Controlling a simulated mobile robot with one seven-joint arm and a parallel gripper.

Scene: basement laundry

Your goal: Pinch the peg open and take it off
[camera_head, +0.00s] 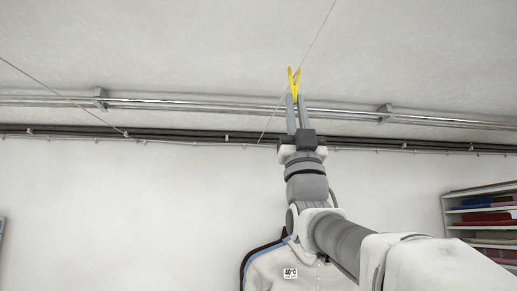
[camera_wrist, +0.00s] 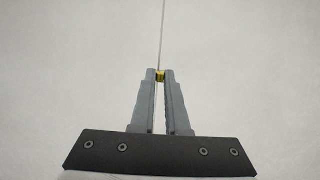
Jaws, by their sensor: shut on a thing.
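A yellow peg (camera_head: 294,84) stands at the tips of my gripper (camera_head: 297,99) in the head view, its two legs spread in a narrow V above the fingers. In the wrist view a small yellow part of the peg (camera_wrist: 160,76) shows between the fingertips of my gripper (camera_wrist: 160,75), which are shut on it. A thin line (camera_wrist: 163,35) runs up from the peg in the wrist view. In the head view the line (camera_head: 321,32) passes close by the peg; I cannot tell whether the peg still grips it.
A pale shirt (camera_head: 275,272) with a "40°C" tag hangs below, partly behind my arm. Metal pipes (camera_head: 200,105) run across near the ceiling, behind my gripper. Shelves (camera_head: 480,217) with folded cloths stand at the right. Another line (camera_head: 60,95) slants at the left.

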